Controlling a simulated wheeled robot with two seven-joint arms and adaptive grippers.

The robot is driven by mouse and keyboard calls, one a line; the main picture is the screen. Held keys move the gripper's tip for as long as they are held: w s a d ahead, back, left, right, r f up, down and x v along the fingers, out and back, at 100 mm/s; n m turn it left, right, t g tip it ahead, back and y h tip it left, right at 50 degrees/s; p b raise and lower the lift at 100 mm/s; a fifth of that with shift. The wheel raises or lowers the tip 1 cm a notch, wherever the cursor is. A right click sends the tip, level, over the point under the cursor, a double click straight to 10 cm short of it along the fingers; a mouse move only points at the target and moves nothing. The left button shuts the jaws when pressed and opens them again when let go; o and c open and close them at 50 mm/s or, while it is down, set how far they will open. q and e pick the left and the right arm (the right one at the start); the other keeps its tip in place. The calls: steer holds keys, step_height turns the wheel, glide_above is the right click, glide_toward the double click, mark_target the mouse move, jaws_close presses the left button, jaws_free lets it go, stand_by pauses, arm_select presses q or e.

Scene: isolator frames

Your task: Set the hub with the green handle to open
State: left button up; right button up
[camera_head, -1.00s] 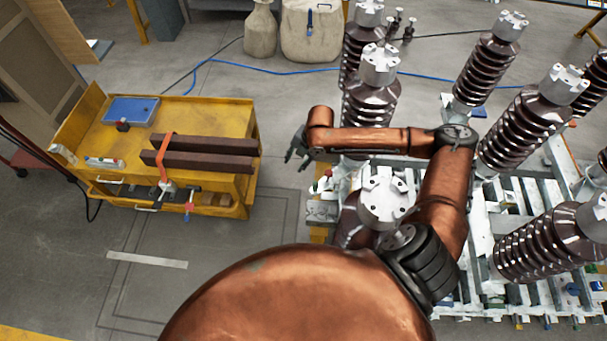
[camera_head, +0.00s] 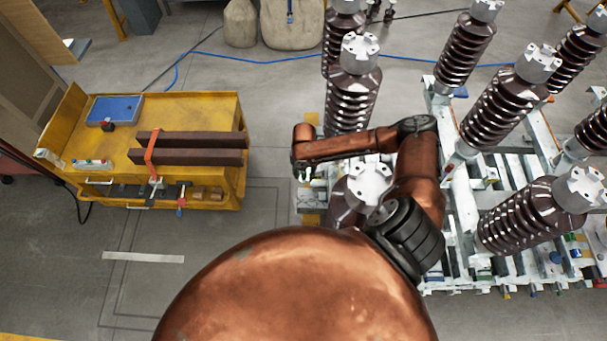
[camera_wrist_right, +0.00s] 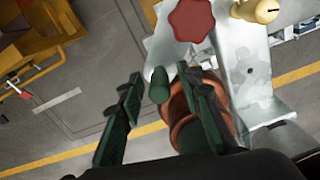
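In the right wrist view, a small green handle (camera_wrist_right: 159,85) stands between the two dark green fingers of my right gripper (camera_wrist_right: 159,76). The fingers are spread apart, and a gap shows on the handle's left side. Whether the right finger touches it I cannot tell. The hub under the handle is mostly hidden by the fingers and by a copper-coloured rounded part. In the head view my right gripper (camera_head: 303,173) points down at the left edge of the white frame, small and partly hidden. My left gripper is not in view.
A red knob (camera_wrist_right: 192,18) and a cream knob (camera_wrist_right: 258,10) sit close by on the pale metal frame (camera_wrist_right: 247,72). Ribbed brown insulators (camera_head: 350,98) rise around my arm. A yellow cart (camera_head: 70,130) with dark bars stands to the left, with clear floor between.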

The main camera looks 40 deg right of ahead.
jaws_close()
stand_by(0.3)
stand_by(0.4)
